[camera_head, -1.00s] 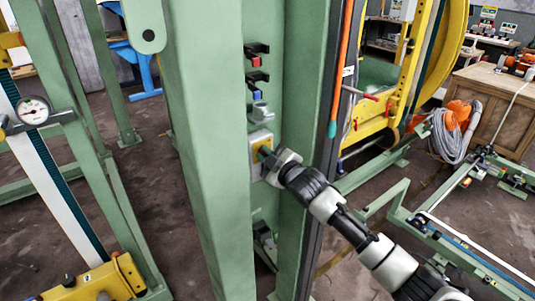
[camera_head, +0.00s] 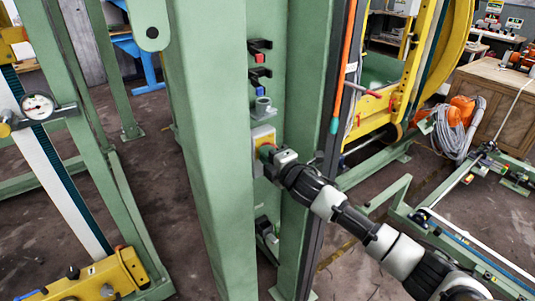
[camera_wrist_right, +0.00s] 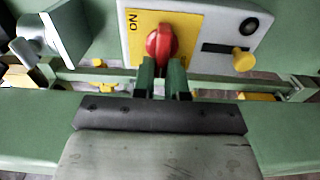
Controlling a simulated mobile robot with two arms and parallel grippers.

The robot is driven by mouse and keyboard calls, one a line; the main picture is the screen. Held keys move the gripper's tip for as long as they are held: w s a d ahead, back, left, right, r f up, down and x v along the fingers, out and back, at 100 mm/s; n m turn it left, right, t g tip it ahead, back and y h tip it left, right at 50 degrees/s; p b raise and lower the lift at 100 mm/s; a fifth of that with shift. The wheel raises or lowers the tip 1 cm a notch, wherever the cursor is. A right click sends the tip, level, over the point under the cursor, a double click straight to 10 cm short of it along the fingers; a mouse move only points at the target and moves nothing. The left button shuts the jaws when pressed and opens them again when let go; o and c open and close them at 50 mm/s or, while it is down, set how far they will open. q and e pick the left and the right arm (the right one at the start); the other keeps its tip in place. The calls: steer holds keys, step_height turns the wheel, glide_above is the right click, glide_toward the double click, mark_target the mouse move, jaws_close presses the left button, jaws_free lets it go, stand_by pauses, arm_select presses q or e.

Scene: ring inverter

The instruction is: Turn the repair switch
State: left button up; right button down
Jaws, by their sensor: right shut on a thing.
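The repair switch is a red knob (camera_wrist_right: 162,43) on a yellow plate with an upside-down-looking "ON" label, on a light grey box. In the head view, the switch box (camera_head: 257,141) sits on the green post, its front partly hidden by my gripper. My right gripper (camera_wrist_right: 163,78) has its two green fingers close together on the red knob, shut on it. In the head view, the right gripper (camera_head: 266,151) reaches the box from the lower right. My left gripper is in neither view.
A yellow knob (camera_wrist_right: 243,60) sits by a slot on the switch box. A green rail frame stands at the right.

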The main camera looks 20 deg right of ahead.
steer(key=shift+f, duration=0.1)
stand_by(0.4)
steer(key=c, duration=1.2)
jaws_free()
steer(key=shift+o, duration=0.2)
steer(key=b+v, duration=0.2)
steer(key=v, duration=0.8)
steer(key=shift+s, duration=0.4)
steer(key=shift+d, duration=0.15)
